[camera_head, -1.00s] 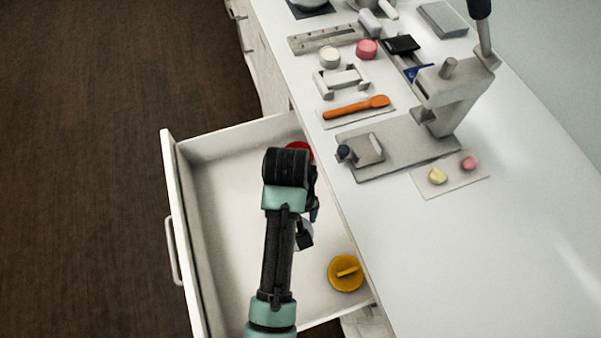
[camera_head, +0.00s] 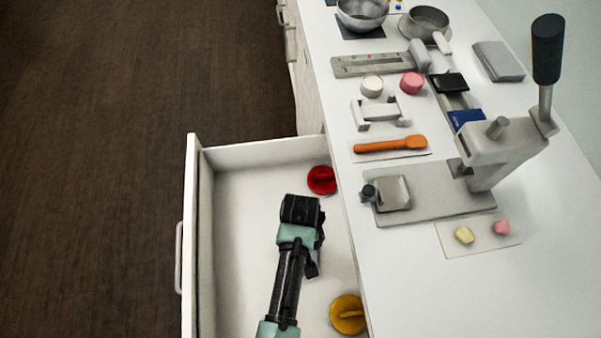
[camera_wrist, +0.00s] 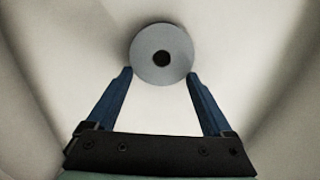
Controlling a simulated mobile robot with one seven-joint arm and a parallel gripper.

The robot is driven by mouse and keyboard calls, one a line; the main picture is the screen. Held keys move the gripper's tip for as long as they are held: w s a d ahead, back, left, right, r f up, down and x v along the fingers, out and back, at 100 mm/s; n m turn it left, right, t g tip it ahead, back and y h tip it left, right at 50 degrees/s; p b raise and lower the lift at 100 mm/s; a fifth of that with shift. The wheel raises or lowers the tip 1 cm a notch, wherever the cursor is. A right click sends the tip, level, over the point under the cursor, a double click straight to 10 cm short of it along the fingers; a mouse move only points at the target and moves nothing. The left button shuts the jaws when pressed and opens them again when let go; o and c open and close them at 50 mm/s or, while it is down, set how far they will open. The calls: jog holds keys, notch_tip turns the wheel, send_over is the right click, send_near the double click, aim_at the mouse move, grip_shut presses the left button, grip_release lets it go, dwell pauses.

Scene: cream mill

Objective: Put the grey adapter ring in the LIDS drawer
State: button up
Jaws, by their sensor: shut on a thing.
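The grey adapter ring (camera_wrist: 148,65) is a flat grey disc with a dark centre hole, seen in the wrist view. My gripper (camera_wrist: 159,76) is shut on it, one blue fingertip at each side of the disc. In the head view my gripper (camera_head: 316,270) points down inside the open drawer (camera_head: 235,215); my arm hides the ring there. The wrist view shows pale drawer surfaces around the ring. I cannot tell whether the ring touches the drawer floor. No drawer label is readable.
A red lid (camera_head: 321,180) lies at the drawer's back and a yellow lid (camera_head: 347,314) at its front right. The white counter (camera_head: 440,290) borders the drawer on the right, with a lever press (camera_head: 500,155) on it. The drawer's left part is bare.

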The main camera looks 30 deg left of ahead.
jog(key=shift+w+f, duration=0.1)
jog(key=shift+f, duration=0.15)
jog(key=shift+f, duration=0.15)
jog(key=o, duration=1.1)
notch_tip(320, 180, up, 12)
jog(key=shift+r+p, duration=0.25)
jog(key=shift+p, duration=0.5)
